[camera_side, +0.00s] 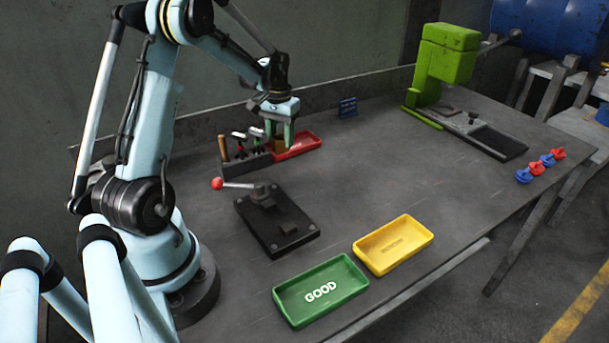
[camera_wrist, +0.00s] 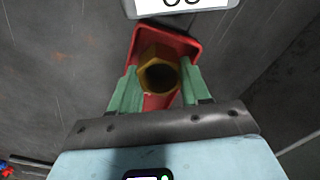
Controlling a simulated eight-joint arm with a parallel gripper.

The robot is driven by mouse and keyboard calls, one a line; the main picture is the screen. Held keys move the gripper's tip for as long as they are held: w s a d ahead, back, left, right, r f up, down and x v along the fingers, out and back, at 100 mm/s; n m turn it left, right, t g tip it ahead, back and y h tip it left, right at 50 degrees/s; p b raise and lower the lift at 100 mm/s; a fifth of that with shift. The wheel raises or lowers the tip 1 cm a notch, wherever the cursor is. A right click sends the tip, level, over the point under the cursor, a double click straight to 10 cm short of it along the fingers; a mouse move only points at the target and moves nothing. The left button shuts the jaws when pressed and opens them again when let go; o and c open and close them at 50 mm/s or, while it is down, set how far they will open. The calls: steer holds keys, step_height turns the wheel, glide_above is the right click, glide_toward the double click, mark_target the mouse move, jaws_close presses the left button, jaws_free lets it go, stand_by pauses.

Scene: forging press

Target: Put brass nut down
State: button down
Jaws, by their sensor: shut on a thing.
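The brass nut (camera_wrist: 157,55) shows in the wrist view as a yellow-brown hexagonal piece with a dark hole. My gripper (camera_wrist: 157,82) has its two green fingers on either side of the nut and is shut on it. The red tray (camera_wrist: 186,40) lies below the nut in that view. In the side view my gripper (camera_side: 281,138) points down over the left part of the red tray (camera_side: 308,144), with a bit of the nut (camera_side: 279,146) between the fingers. I cannot tell whether the nut touches the tray floor.
A tool rack (camera_side: 246,158) stands just left of the red tray. A black clamp fixture (camera_side: 277,222), a green GOOD tray (camera_side: 320,290) and a yellow tray (camera_side: 393,245) lie nearer. A green press (camera_side: 447,60) stands at the back right. The table middle is clear.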

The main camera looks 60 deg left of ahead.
steer(key=c, duration=0.5)
jaws_free()
steer(key=shift+f, duration=0.15)
step_height(320, 180, up, 12)
steer(key=d+r+m+t, duration=0.1)
steer(key=d+r, duration=0.2)
steer(key=d, duration=0.5)
steer(key=s+d+f+m+t, duration=0.1)
steer(key=s+d+t, duration=0.1)
steer(key=d, duration=0.5)
steer(key=s+d+f+m+t, duration=0.1)
steer(key=s+d+m+t, duration=0.1)
steer(key=d, duration=0.5)
steer(key=s+d+f+m+t, duration=0.1)
steer(key=s+d+m+t, duration=0.1)
steer(key=d, duration=0.4)
steer(key=shift+s+d+f, duration=0.2)
steer(key=shift+s+d, duration=0.15)
steer(key=shift+d, duration=0.05)
